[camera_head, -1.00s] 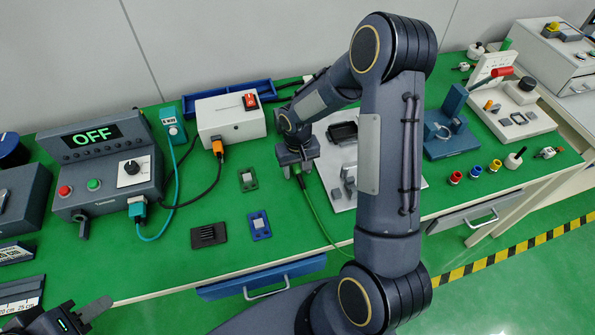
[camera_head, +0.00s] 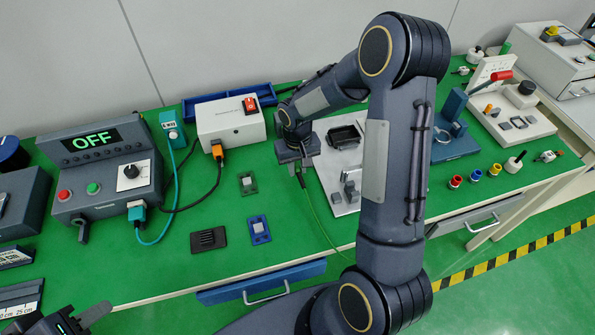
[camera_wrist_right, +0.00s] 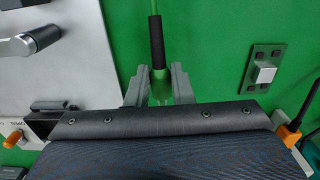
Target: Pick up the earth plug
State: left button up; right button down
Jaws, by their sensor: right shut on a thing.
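The earth plug (camera_wrist_right: 157,45) has a black sleeve, a green body and a green cable. In the right wrist view my right gripper (camera_wrist_right: 159,85) is shut on its green body, one finger on each side. In the head view the right gripper (camera_head: 297,167) is over the green mat, just left of a light plate, and the thin green cable (camera_head: 318,222) runs from it towards the front edge.
A light plate (camera_head: 343,198) with metal parts is right of the gripper. A white box (camera_head: 230,122) with a red switch stands behind left. A green-framed part (camera_head: 247,184) and a blue-framed part (camera_head: 259,230) lie left. The front middle of the mat is fairly clear.

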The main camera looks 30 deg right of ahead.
jog(key=s+d+r+b, duration=0.1)
jog(key=s+d+r, duration=0.6)
jog(key=s+r, duration=0.3)
jog(key=shift+s+r+b, duration=0.2)
jog(key=shift+s+b, duration=0.2)
jog(key=shift+s, duration=0.6)
jog(key=shift+d, duration=0.1)
